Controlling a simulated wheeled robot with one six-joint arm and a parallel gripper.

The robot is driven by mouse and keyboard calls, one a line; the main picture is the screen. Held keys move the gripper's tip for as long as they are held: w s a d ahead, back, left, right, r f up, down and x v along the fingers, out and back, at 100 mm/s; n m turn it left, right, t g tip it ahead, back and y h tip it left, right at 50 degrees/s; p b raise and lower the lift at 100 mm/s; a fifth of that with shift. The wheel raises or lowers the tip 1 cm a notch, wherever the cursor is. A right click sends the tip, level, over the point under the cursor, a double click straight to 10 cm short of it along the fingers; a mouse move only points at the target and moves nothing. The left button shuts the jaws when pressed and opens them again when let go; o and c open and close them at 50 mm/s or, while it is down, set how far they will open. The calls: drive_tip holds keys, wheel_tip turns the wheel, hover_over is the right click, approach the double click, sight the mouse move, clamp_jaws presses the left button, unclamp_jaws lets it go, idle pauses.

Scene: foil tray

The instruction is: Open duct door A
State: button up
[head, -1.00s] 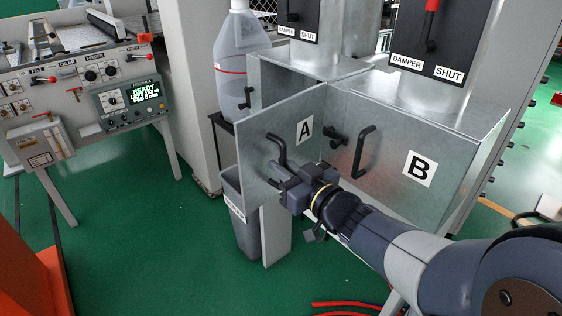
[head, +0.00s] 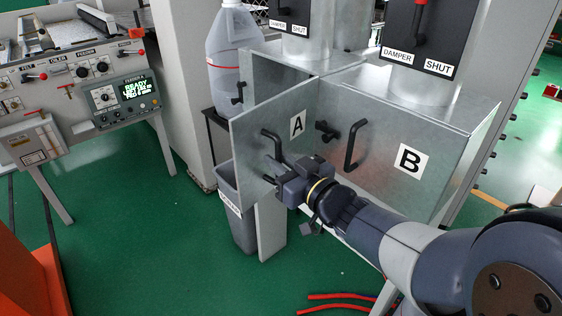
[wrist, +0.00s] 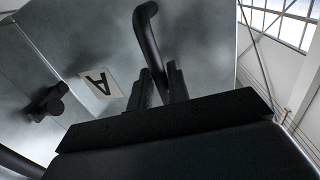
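Duct door A (head: 255,135) is a grey metal panel with a white "A" label. It stands swung out from the duct box, with its free edge toward the left and front. Its black bar handle (head: 268,143) is on the face toward door B. My gripper (head: 276,181) is at the lower part of this handle. In the wrist view the two fingers (wrist: 162,85) sit on either side of the handle bar (wrist: 149,35), seemingly closed on it. The handle's lower end is hidden behind the fingers and gripper body.
Closed door B (head: 385,150) with its own handle (head: 354,146) is just right of my gripper. A black latch (head: 327,131) sits between the doors. A grey bin (head: 238,225) stands below door A, and a plastic jug (head: 226,60) behind it.

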drive_tip(key=shift+s+d, duration=0.1)
drive_tip(key=p+v, duration=0.1)
drive_tip(key=v, duration=0.9)
drive_tip(key=shift+s+d, duration=0.15)
drive_tip(key=shift+s, duration=0.1)
drive_tip(key=shift+w, duration=0.15)
drive_tip(key=shift+b+x, duration=0.5)
drive_tip(key=shift+x, duration=4.85)
